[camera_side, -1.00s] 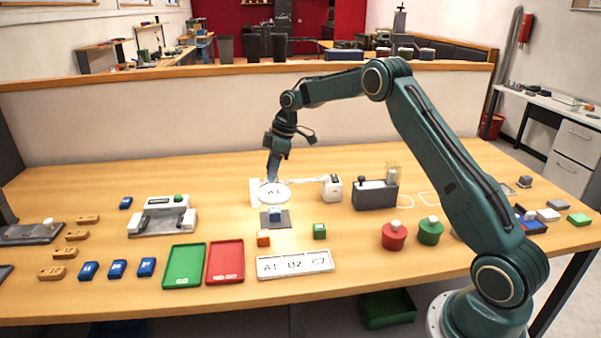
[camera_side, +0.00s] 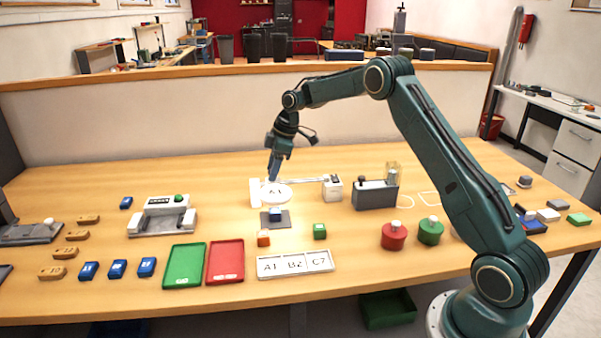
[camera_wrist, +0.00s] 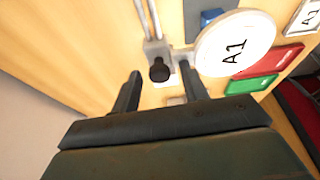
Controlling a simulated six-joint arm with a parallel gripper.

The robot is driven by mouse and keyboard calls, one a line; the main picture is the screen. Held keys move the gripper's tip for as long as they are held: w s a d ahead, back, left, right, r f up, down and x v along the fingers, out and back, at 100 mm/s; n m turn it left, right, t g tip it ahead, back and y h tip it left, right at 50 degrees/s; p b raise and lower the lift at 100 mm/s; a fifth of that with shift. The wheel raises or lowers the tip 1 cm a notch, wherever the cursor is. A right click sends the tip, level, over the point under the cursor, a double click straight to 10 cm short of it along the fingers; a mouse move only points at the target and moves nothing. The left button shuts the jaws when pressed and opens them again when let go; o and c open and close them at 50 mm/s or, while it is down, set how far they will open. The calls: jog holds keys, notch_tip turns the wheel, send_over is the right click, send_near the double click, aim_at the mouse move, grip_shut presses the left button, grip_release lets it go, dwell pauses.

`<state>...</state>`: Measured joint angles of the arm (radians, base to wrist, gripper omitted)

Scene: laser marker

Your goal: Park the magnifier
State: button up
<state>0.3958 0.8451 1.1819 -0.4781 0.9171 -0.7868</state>
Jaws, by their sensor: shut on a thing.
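The magnifier (camera_side: 280,198) has a pale round lens at the end of a thin jointed arm (camera_side: 305,181), which runs to a white housing (camera_side: 332,188). My gripper (camera_side: 271,181) is at the lens's back left edge in the side view. In the wrist view its fingers (camera_wrist: 160,75) straddle the black knob beside the lens, and it is shut on the magnifier. A blue block (camera_side: 276,212) sits on a dark square plate (camera_side: 284,223) just in front of the lens.
A grey device (camera_side: 375,195) stands right of the housing. Orange (camera_side: 263,238) and green (camera_side: 320,231) blocks, a white label strip (camera_side: 295,274), and green (camera_side: 183,280) and red (camera_side: 225,272) trays lie in front. Table behind the magnifier is clear.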

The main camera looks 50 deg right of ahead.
jog(key=shift+o, duration=0.3)
jog(key=s+d+f, duration=0.2)
jog(key=s+d, duration=0.6)
jog(key=shift+s, duration=0.15)
jog(key=o, duration=0.3)
dwell(1.3)
jog(key=shift+r, duration=0.2)
notch_tip(320, 180, up, 7)
jog(key=shift+w, duration=0.2)
dwell(0.7)
jog(key=shift+r, duration=0.1)
